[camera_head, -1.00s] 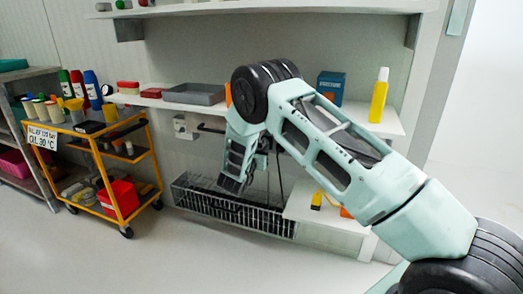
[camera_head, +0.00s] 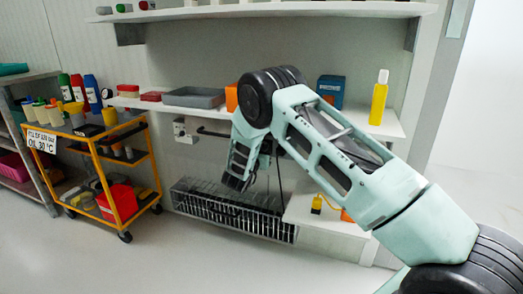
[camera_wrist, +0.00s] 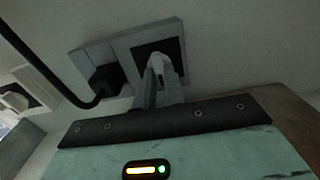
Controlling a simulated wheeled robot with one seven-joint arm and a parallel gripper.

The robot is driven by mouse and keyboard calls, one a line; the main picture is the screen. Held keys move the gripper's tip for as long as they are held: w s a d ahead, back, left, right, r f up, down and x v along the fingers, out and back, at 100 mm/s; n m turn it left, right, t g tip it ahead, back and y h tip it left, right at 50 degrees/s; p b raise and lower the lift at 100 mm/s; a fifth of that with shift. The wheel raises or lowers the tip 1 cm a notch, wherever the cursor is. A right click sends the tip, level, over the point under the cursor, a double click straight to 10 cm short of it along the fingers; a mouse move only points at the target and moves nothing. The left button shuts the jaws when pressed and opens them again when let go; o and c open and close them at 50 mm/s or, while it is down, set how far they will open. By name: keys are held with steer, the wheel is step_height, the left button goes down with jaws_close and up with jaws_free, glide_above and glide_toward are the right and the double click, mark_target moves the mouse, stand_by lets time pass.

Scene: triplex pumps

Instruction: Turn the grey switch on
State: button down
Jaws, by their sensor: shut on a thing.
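A grey wall plate (camera_wrist: 122,45) is at the upper middle of the wrist view. On its right half is a dark square with the pale grey switch (camera_wrist: 157,65) standing out from it. My gripper (camera_wrist: 161,88) reaches up to this switch, its two narrow fingers close together and shut on it. The fingertips partly hide the switch, so I cannot tell its exact turn. A black plug (camera_wrist: 104,80) with a thick cable sits in the left half of the plate. In the head view my arm hides the gripper and this switch.
Another wall plate with a white knob (camera_wrist: 15,101) is at the left of the wrist view. In the head view, a wire basket (camera_head: 232,213) lies below my arm, a shelf with a grey tray (camera_head: 194,97) above, and an orange cart (camera_head: 100,165) at left.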

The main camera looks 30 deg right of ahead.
steer(key=shift+m, duration=0.3)
steer(key=m+b, duration=0.2)
steer(key=m, duration=0.3)
steer(key=m+b, duration=0.2)
steer(key=m, duration=0.4)
steer(key=m+b, duration=0.2)
steer(key=m, duration=0.4)
steer(key=shift+s+d+f+b, duration=0.1)
steer(key=shift+s+f+b, duration=0.1)
steer(key=shift+f+b, duration=0.15)
steer(key=c, duration=1.5)
jaws_free()
steer(key=shift+r, duration=0.1)
steer(key=p+v, duration=0.5)
steer(key=v, duration=1.2)
steer(key=shift+s, duration=0.15)
